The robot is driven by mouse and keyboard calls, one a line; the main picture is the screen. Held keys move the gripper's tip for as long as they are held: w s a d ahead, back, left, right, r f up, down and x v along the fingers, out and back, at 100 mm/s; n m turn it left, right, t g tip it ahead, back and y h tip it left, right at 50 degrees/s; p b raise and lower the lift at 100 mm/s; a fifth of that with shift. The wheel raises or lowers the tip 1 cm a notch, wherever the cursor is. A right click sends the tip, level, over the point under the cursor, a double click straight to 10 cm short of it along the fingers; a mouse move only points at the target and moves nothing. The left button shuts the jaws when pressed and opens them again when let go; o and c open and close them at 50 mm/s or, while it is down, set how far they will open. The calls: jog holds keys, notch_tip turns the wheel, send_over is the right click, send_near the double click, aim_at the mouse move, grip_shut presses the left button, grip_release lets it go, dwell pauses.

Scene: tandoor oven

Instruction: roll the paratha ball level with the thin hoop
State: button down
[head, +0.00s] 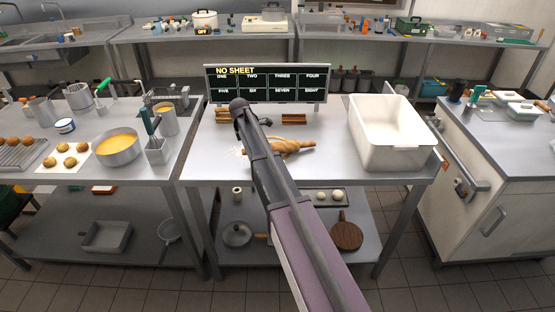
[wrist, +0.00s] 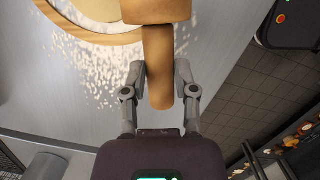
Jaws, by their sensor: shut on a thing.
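A wooden rolling pin (head: 292,147) lies across the middle steel table. In the wrist view, my gripper (wrist: 160,88) is shut on one handle of the rolling pin (wrist: 158,62), and the thicker barrel shows at the top edge. A wooden hoop (wrist: 88,34) lies beside the barrel at the upper left, cut off by the frame. A pale surface shows inside it, and I cannot tell whether this is the paratha ball. White flour is scattered around the hoop. In the head view my arm hides my gripper and most of the hoop area.
A sign board (head: 265,84) reading "NO SHEET" stands at the table's back. Brown wooden pieces (head: 294,119) lie before it. A large white bin (head: 391,133) fills the table's right side. A pot of orange liquid (head: 118,148) stands on the left table. The table's front is clear.

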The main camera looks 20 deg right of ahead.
jog(key=shift+w+d, duration=0.35)
jog(key=shift+w, duration=0.55)
jog(key=shift+w+d, duration=0.35)
jog(key=shift+w, duration=0.6)
jog(key=shift+w+d, duration=0.35)
jog(key=shift+w, duration=0.55)
jog(key=shift+f, duration=0.1)
jog(key=shift+a+f+h+b, duration=0.4)
jog(key=shift+h+b, duration=0.3)
jog(key=shift+b, duration=0.1)
jog(key=shift+r, duration=0.25)
jog(key=shift+f+b, duration=0.5)
jog(key=shift+f, duration=0.25)
